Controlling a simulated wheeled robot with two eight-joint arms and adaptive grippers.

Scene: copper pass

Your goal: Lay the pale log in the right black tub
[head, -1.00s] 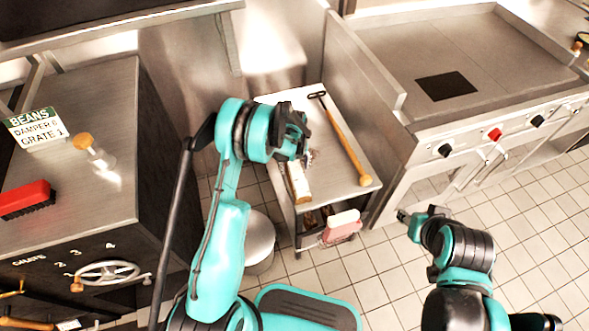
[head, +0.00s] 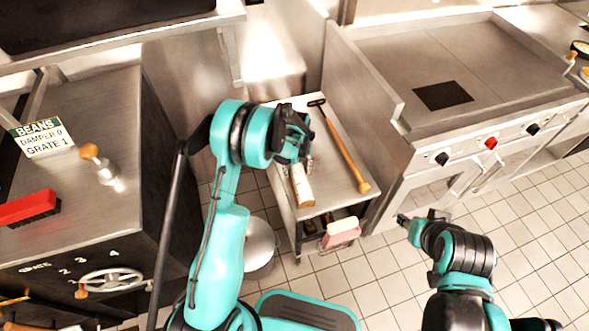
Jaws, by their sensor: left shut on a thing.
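The pale log (head: 302,187) is a short light-coloured piece over the top of the steel cart (head: 336,203). Its near end points toward me, and its far end is hidden behind my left gripper. My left gripper (head: 304,158) is shut on the log's far end. I cannot tell whether the log touches the cart top or hangs just above it. My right gripper (head: 402,219) is low over the floor, right of the cart and apart from it; its finger opening is too small to judge. I cannot make out a black tub for certain.
A wooden-handled tool (head: 345,152) lies on the cart's right side. A pink-and-white item (head: 341,232) is at its front. A round metal container (head: 261,246) stands left of the cart. The griddle range (head: 470,85) is on the right, with tiled floor (head: 535,210) in front.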

